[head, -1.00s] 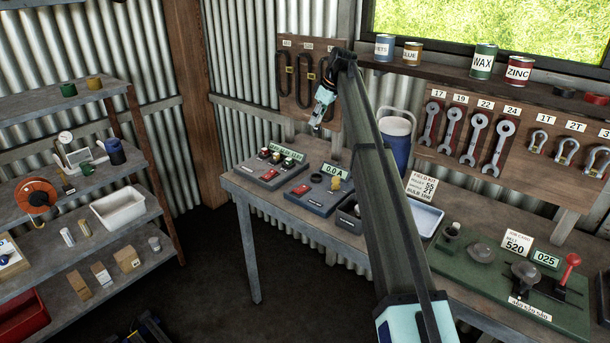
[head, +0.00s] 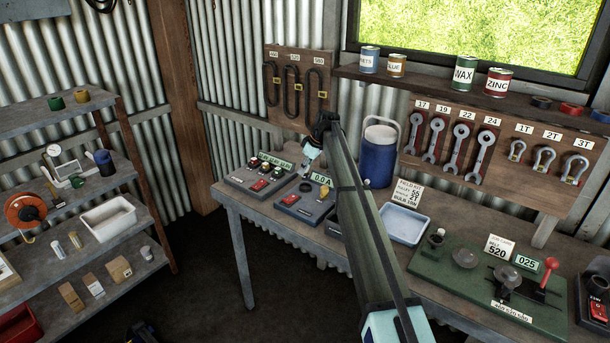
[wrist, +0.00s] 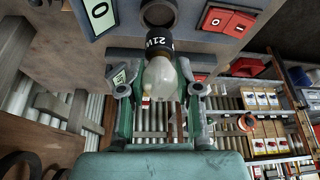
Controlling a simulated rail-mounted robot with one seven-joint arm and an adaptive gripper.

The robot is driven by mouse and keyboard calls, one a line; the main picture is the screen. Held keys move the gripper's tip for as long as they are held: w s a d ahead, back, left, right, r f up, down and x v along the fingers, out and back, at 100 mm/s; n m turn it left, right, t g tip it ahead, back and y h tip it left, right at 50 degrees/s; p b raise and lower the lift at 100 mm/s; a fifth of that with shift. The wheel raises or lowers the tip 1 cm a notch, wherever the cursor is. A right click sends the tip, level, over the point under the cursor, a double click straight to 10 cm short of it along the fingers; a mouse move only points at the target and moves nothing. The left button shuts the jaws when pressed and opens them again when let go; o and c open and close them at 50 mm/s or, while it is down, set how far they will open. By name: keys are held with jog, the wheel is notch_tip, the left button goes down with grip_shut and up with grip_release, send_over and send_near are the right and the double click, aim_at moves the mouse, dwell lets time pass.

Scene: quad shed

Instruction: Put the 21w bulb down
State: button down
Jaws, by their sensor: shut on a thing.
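My gripper (wrist: 160,92) is shut on the 21w bulb (wrist: 162,76), a clear glass bulb with a black "21W" band at its base end. In the wrist view the bulb's base points toward a round dark socket (wrist: 160,12) on a grey box; I cannot tell whether they touch. The bulb is too small or hidden to make out there. The tester's display (wrist: 97,16) and red switch (wrist: 228,20) flank the socket in the wrist view.
A box with several coloured tops (head: 262,178) stands left of the tester. A blue-and-white cooler (head: 379,155), an empty pale tray (head: 404,224) and a "FIELD KIT" card (head: 408,193) are to the right. A green board with devices (head: 450,285) fills the right bench.

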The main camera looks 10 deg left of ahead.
aim_at(306, 173)
jog(key=shift+f+p, duration=0.55)
jog(key=shift+f, duration=1.5)
jog(key=shift+f, duration=0.1)
jog(key=c, duration=0.8)
grip_release()
jog(key=b+v, duration=0.3)
jog(key=v, duration=0.9)
